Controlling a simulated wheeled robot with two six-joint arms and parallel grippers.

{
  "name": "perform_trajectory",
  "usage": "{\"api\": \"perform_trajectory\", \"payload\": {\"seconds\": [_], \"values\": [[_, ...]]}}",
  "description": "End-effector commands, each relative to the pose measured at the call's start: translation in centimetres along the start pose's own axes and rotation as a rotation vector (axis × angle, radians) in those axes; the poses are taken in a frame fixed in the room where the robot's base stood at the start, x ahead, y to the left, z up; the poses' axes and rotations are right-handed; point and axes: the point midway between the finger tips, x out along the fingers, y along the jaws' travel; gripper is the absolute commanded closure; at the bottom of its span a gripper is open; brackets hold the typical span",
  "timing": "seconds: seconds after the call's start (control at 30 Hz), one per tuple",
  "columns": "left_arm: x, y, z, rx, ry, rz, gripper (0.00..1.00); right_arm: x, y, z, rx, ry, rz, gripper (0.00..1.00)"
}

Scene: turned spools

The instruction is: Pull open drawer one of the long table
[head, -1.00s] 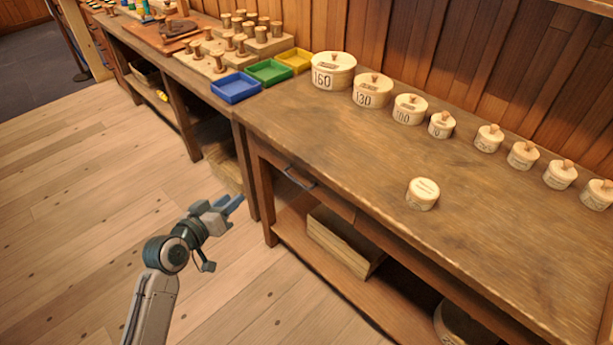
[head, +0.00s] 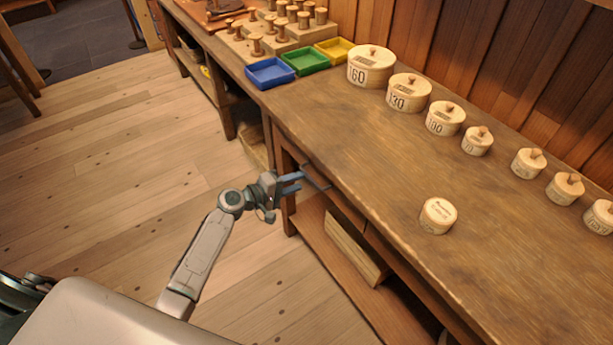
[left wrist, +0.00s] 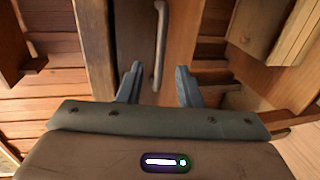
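The long table (head: 375,150) runs from the upper left to the lower right in the head view. Its drawer (head: 340,201) has a bar handle (head: 315,177) on the front, and the drawer looks closed. In the left wrist view the handle (left wrist: 160,45) stands lengthwise ahead of the fingers, on the dark drawer front (left wrist: 136,35). My left gripper (head: 291,183) is open, its two blue-grey fingertips (left wrist: 157,80) apart, with the handle in line with the gap between them. I cannot tell whether the fingers touch the handle. My right gripper is not in view.
Round lidded boxes (head: 371,67) line the back of the table, and one small box (head: 437,216) stands near the front. Blue (head: 270,73), green (head: 304,61) and yellow (head: 335,49) trays sit at the left. A wooden crate (head: 352,250) lies on the lower shelf.

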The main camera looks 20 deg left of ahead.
Motion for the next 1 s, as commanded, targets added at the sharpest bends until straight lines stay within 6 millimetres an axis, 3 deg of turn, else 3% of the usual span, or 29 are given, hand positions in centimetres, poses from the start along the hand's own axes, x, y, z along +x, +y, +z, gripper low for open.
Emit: {"api": "perform_trajectory", "payload": {"seconds": [0.23, 0.6, 0.63, 0.8, 1.0], "values": [[3.4, 0.1, 0.0, 0.000, -0.001, 0.000, 0.68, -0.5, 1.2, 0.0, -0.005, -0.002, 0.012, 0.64], [4.1, 0.0, 0.1, 0.003, -0.001, -0.001, 0.68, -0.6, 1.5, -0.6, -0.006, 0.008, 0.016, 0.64], [4.1, 0.0, 0.1, 0.003, -0.001, -0.001, 0.70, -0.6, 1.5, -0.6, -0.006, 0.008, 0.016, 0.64], [4.1, 0.0, 0.1, 0.003, -0.001, -0.001, 1.00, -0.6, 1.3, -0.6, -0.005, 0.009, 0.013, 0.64], [4.1, 0.0, 0.1, 0.003, -0.001, -0.001, 1.00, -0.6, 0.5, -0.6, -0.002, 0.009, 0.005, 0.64]]}}
